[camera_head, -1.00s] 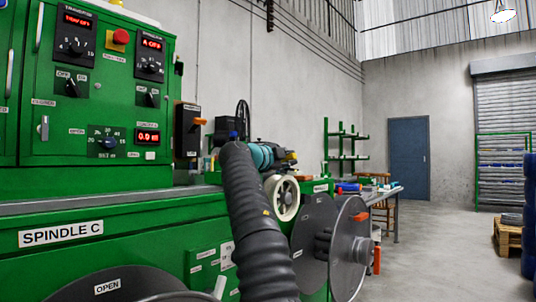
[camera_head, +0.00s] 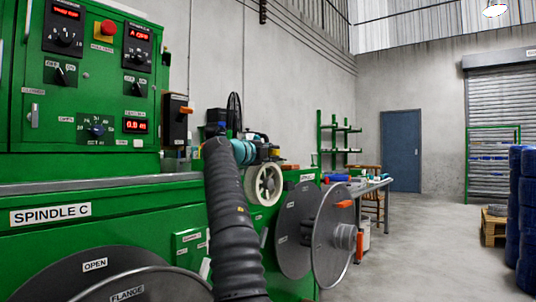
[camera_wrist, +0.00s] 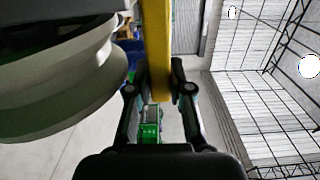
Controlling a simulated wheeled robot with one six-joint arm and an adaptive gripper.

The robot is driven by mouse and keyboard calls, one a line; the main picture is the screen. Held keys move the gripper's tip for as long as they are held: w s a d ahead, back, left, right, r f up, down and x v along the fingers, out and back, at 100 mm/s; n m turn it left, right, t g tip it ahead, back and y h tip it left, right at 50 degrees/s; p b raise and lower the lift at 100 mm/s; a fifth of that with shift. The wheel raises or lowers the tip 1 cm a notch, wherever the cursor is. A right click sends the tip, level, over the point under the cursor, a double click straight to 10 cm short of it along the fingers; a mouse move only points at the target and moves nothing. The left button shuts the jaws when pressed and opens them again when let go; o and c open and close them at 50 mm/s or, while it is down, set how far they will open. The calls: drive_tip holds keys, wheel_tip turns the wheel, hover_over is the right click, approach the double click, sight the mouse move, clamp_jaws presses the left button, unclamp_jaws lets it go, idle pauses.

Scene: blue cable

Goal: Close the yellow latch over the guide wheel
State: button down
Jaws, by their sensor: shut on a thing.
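The yellow latch (camera_wrist: 158,45) is a flat bar that runs down from the top of the wrist view between my fingers. My gripper (camera_wrist: 155,80) is shut on it. The cream guide wheel (camera_wrist: 65,105) fills the left of the wrist view, beside the latch. In the head view the guide wheel (camera_head: 263,186) stands at the end of the green machine, with my gripper (camera_head: 268,152) just above it. The latch is too small and covered there to read its angle.
The green machine (camera_head: 100,235) fills the left, with a control panel above. Large grey reel flanges (camera_head: 334,245) stand below and right of the wheel. A workbench (camera_head: 365,187) is behind. Open floor (camera_head: 420,250) lies to the right, before a blue stack (camera_head: 520,215).

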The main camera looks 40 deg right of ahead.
drive_tip(key=shift+f, duration=0.1)
drive_tip(key=c, duration=1)
unclamp_jaws()
drive_tip(key=shift+c, duration=0.2)
drive_tip(key=v, duration=0.8)
drive_tip(key=shift+s, duration=0.1)
